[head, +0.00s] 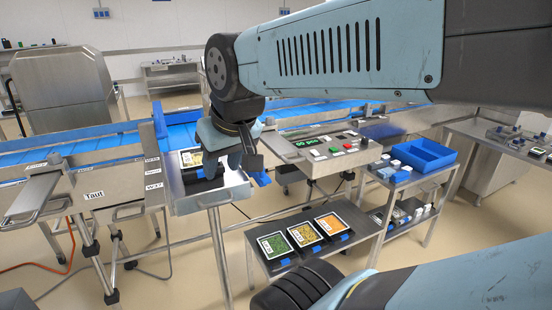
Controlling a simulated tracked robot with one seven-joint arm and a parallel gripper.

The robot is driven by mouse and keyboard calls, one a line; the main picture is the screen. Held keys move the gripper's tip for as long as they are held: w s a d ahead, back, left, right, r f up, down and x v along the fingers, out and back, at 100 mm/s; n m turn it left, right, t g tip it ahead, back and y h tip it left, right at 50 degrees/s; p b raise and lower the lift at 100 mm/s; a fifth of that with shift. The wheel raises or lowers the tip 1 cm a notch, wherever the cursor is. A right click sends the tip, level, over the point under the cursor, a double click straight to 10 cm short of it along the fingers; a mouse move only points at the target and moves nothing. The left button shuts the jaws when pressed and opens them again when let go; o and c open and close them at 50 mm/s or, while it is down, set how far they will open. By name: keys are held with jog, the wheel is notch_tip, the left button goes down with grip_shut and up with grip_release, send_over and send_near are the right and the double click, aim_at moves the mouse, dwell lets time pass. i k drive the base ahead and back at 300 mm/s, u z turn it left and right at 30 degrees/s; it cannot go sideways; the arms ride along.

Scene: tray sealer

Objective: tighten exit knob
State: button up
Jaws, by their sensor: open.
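My gripper (232,165) hangs at the end of my arm over the left end of the machine's control side, above a small steel table (205,201). Its jaws are open and seem empty. A tray with yellow contents (191,158) lies just left of it, partly covered by the gripper. A small blue part (262,179) shows just right of the gripper; I cannot tell whether it is a knob. I cannot make out the exit knob for certain; my gripper and arm hide part of this area.
A control panel (325,149) with buttons and a green display stands right of the gripper. A low shelf (318,254) holds three food trays. A cart (408,179) with a blue bin (422,155) stands at right. Blue conveyor belts (90,144) run behind. Open floor lies front left.

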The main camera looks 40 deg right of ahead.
aim_at(269, 121)
jog(key=z, duration=1.1)
jog(key=k, duration=0.4)
jog(key=z, duration=0.2)
jog(key=i, duration=1.25)
jog(key=u, duration=0.5)
